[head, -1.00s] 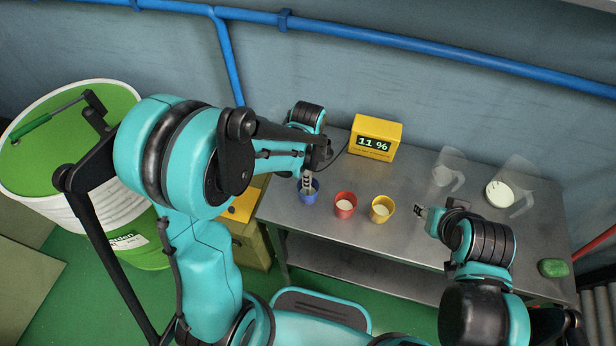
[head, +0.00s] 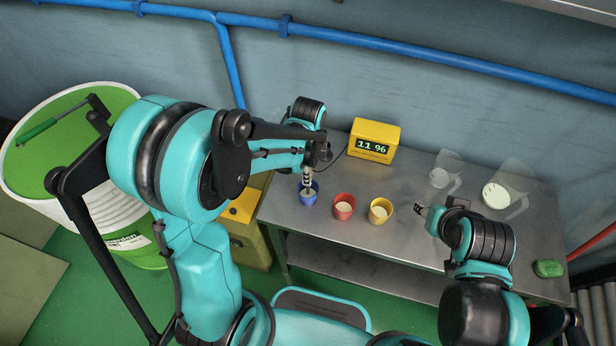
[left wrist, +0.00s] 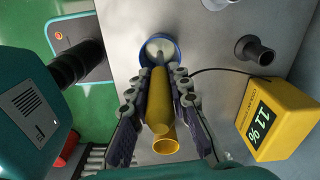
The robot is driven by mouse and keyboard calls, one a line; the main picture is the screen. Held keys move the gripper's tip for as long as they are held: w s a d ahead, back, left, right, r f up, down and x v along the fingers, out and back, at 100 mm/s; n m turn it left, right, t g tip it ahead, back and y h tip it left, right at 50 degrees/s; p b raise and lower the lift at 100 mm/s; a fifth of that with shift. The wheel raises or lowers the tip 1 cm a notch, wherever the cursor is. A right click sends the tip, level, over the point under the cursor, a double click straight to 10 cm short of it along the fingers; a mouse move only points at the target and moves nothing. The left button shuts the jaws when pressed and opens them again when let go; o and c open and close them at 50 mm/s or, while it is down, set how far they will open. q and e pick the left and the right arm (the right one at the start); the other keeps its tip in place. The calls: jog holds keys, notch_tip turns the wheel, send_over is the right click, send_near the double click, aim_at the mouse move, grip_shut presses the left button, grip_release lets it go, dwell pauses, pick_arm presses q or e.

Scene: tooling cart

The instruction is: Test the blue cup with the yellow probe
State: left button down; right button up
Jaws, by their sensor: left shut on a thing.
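The blue cup (head: 309,197) stands at the left end of the metal cart top, and its rim and pale contents show in the left wrist view (left wrist: 162,46). My left gripper (head: 308,177) is right above it, shut on the yellow probe (left wrist: 158,95). The probe's lower end reaches into the blue cup's opening; how deep it goes I cannot tell. A yellow meter (head: 373,140) behind reads 11 %, and a dark cable runs from it toward the probe. My right gripper (head: 419,208) is right of the cups, small in view, its jaws unclear.
A red cup (head: 344,208) and a yellow cup (head: 380,210) with pale contents stand to the right. Clear pitchers (head: 445,172) are at the back right, a green block (head: 549,268) at the right end. A dark tube-shaped stand (left wrist: 255,51) is near the meter.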

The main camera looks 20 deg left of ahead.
pick_arm(q)
jog(key=shift+r+p, duration=2.45)
jog(key=shift+r, duration=1.2)
jog(key=shift+r+p, duration=1.5)
jog(key=shift+r, duration=0.55)
jog(key=shift+f, duration=0.1)
